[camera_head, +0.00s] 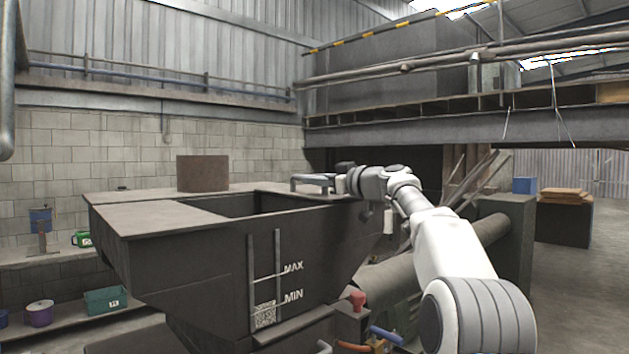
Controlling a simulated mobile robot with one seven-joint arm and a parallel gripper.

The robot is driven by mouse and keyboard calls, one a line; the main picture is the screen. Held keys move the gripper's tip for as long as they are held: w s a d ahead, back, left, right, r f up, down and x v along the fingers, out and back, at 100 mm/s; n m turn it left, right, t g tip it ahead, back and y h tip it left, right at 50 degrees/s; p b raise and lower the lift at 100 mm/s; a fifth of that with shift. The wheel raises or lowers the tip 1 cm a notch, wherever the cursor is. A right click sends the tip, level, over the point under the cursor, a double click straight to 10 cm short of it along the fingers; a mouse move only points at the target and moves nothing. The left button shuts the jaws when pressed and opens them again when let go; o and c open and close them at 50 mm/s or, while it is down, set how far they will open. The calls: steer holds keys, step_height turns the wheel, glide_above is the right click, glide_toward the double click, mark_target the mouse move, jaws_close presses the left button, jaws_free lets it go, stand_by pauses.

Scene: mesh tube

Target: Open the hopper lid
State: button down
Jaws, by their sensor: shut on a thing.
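The hopper (190,275) is a large dark metal bin with sloping sides and MAX and MIN marks on its front. Part of its top is open, and the dark opening (240,206) shows between flat top plates. The lid (285,189) appears to be the flat panel at the right of the opening, seen nearly edge-on. A pale grey bar handle (308,178) stands at its far right part. My gripper (337,183) is at the right end of this handle and shut on it. The fingers are small and partly hidden by my wrist.
A shelf with a green bin (105,300) and a purple tin (39,313) is at lower left. Pipes and a large cylinder (410,275) lie right of the hopper, below my arm. Open floor shows far right.

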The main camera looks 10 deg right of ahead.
stand_by(0.3)
steer(key=c, duration=0.8)
jaws_free()
steer(key=shift+o, duration=0.2)
steer(key=shift+s+d+f+b, duration=0.1)
steer(key=shift+s+d+b, duration=0.3)
steer(key=shift+b, duration=0.1)
steer(key=b+v, duration=0.7)
steer(key=v, duration=0.9)
steer(key=shift+b, duration=0.3)
steer(key=shift+s, duration=0.15)
